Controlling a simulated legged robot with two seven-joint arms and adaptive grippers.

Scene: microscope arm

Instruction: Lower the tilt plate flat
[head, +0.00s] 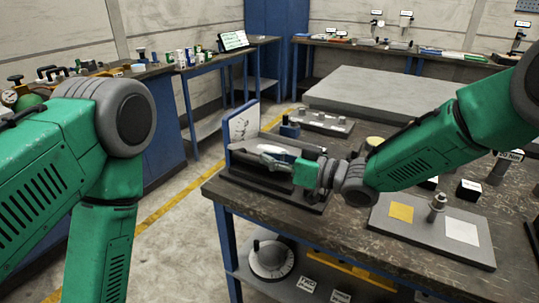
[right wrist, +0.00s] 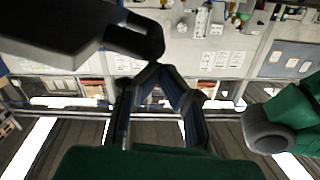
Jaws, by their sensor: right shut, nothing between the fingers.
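The tilt plate (head: 242,125) stands steeply raised at the left end of a dark base (head: 283,197) on the workbench. It has a blue edge and a pale face with dark markings. My right gripper (head: 264,152) reaches in from the right, over the base and close to the plate's face. I cannot tell whether it touches the plate. In the right wrist view the fingers (right wrist: 160,68) come together at their tips, with nothing between them. A dark piece (right wrist: 60,30) fills the upper left there; I cannot tell what it is. My left gripper is out of view.
A grey board (head: 432,228) with yellow and white squares and a metal post lies to the right on the bench (head: 362,256). A flat fixture (head: 322,123) sits behind the base. A large grey slab (head: 380,92) lies farther back. Open floor lies left of the bench.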

